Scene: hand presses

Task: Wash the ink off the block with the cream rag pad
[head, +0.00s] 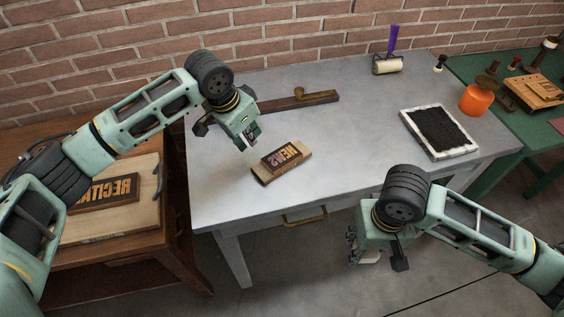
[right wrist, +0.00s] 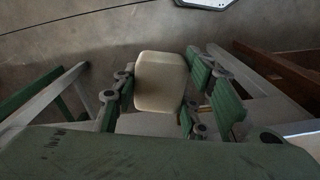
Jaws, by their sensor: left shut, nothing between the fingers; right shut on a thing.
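The block (head: 281,162) lies tilted in angle on the grey table, a wooden piece with dark raised letters on its face. My left gripper (head: 251,139) is shut and empty, above the table just left of and behind the block. My right gripper (head: 366,252) hangs in front of the table's front edge, to the right of the block and apart from it. In the right wrist view the cream rag pad (right wrist: 159,82) sits between its green fingers, and the gripper is shut on it. In the head view the pad is mostly hidden under the gripper.
A dark wooden bar with a brass knob (head: 299,98) lies behind the block. A black ink tray (head: 439,131), an orange pot (head: 478,98) and a purple-handled roller (head: 388,62) stand to the right. The grey table (head: 345,150) is clear right of the block.

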